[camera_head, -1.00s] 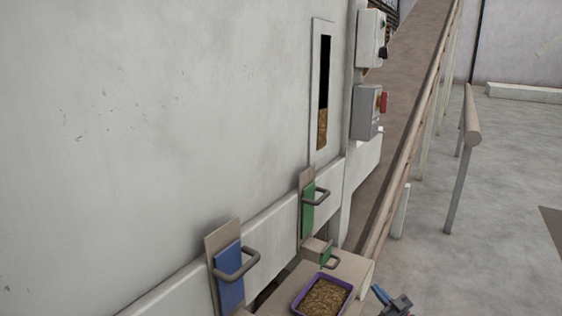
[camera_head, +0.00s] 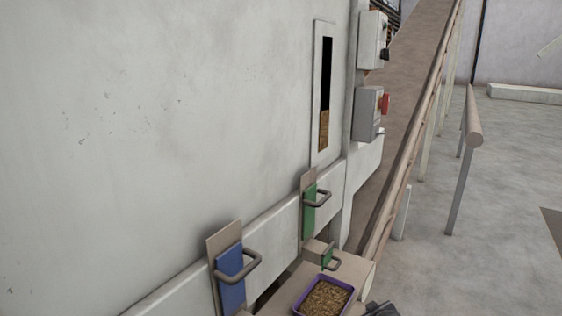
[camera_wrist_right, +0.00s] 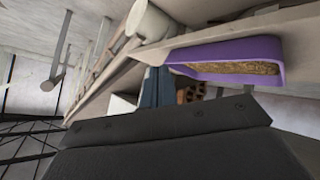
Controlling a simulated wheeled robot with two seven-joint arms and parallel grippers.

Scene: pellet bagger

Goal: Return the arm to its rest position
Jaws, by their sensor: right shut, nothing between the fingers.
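My right gripper shows in the right wrist view as two blue fingers (camera_wrist_right: 155,88) close together beyond its dark body, shut and empty. In the head view only a dark part of my right arm shows at the bottom edge, just right of the purple tray; the fingers are hidden there. The purple tray (camera_head: 351,294) of brown pellets sits on a beige ledge (camera_head: 357,266). In the wrist view the tray (camera_wrist_right: 180,58) is to the right of the fingers, apart from them. My left gripper is out of view.
A blue gate plate (camera_head: 231,285) and a green one (camera_head: 309,215), both with handles, are on the big pale wall. Switch boxes (camera_head: 367,112) hang beyond a pellet window (camera_head: 324,128). A sloping conveyor rail (camera_head: 408,160) and a post railing (camera_head: 458,188) stand right; open floor lies beyond.

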